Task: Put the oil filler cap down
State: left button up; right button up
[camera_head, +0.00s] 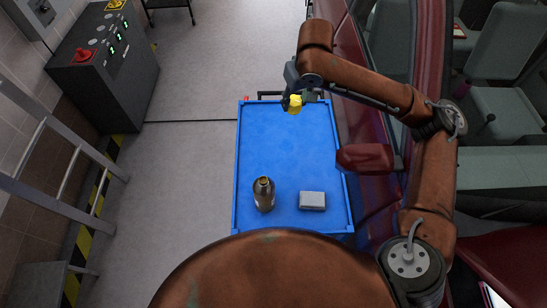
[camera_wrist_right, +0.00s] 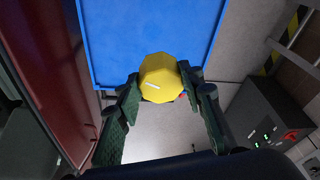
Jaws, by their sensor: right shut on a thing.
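The yellow oil filler cap (camera_head: 293,104) is at the far end of the blue tray cart (camera_head: 270,150), over its far edge region. In the right wrist view the cap (camera_wrist_right: 161,77) sits between the fingers of my right gripper (camera_wrist_right: 158,85), with the blue tray surface (camera_wrist_right: 150,30) beyond it. My right gripper (camera_head: 296,99) is shut on the cap. I cannot tell the exact height of the cap above the tray. My left gripper is not in view.
A dark bottle (camera_head: 264,197) and a grey box (camera_head: 312,201) stand at the near end of the tray. The tray's middle is clear. A red car (camera_head: 365,158) is close along the right side. A control cabinet (camera_head: 102,70) and a ladder (camera_head: 50,125) are at the left.

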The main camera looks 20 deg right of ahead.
jog(key=s+d+n+g+y+p, duration=0.1)
jog(key=s+d+n+y+p, duration=0.15)
jog(key=d+n+p, duration=0.5)
jog(key=n+g+p, duration=0.2)
jog(key=n+p, duration=0.2)
jog(key=n, duration=0.7)
send_over(316, 169)
jog(key=d, duration=0.1)
notch_tip(316, 169, down, 3)
pick_arm(q)
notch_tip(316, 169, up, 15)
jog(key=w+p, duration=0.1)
jog(key=p, duration=0.1)
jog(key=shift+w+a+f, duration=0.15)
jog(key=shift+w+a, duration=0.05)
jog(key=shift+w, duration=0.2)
pick_arm(e)
jog(key=shift+w+d+f, duration=0.1)
jog(key=shift+f, duration=6.85)
jog(key=shift+w+d+f, duration=0.1)
jog(key=shift+f, duration=6.8)
jog(key=shift+f, duration=0.15)
jog(key=o, duration=1.4)
